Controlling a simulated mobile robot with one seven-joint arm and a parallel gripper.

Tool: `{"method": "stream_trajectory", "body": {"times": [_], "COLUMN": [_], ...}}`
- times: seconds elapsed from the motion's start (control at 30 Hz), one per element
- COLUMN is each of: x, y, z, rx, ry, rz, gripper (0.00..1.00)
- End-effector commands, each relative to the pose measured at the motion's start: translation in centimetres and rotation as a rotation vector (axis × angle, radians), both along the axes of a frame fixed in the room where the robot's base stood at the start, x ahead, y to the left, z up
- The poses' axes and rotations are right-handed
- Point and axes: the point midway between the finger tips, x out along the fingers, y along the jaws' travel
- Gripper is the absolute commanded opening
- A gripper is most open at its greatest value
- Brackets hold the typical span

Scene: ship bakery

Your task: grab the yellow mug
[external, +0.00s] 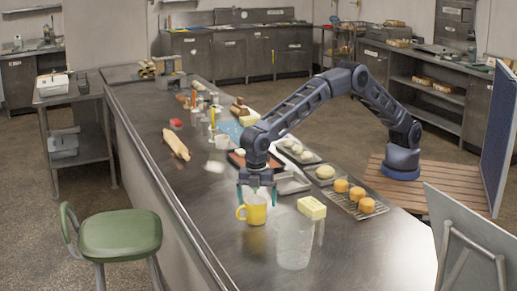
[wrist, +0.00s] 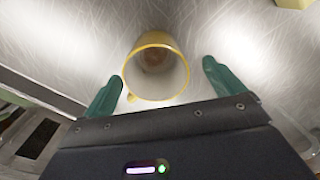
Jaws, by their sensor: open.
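The yellow mug (external: 256,210) stands upright on the metal counter, its handle toward the left in the external view. In the wrist view the mug (wrist: 157,68) shows its yellow rim and pale, empty-looking inside, with a bit of handle at its lower left. My gripper (external: 257,200) is open above and around the mug's upper part. In the wrist view the green fingertips of my gripper (wrist: 160,78) lie on either side of the mug, with a gap on both sides. I see no contact.
A clear container (external: 294,240) stands just right of the mug. A butter block (external: 312,207) and a rack with buns (external: 358,205) lie farther right. A rolling pin (external: 176,144) and trays lie behind. The counter's left edge is near. A green stool (external: 119,235) stands beside it.

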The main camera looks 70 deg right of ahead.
Motion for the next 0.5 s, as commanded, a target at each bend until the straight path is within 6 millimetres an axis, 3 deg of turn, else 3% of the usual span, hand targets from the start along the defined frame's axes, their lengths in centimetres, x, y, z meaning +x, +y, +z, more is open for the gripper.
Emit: {"method": "stream_trajectory", "body": {"times": [0.5], "x": [0.4], "y": [0.1], "z": [-5.1], "rx": [0.0], "ry": [0.0], "rz": [0.0], "gripper": [0.94]}}
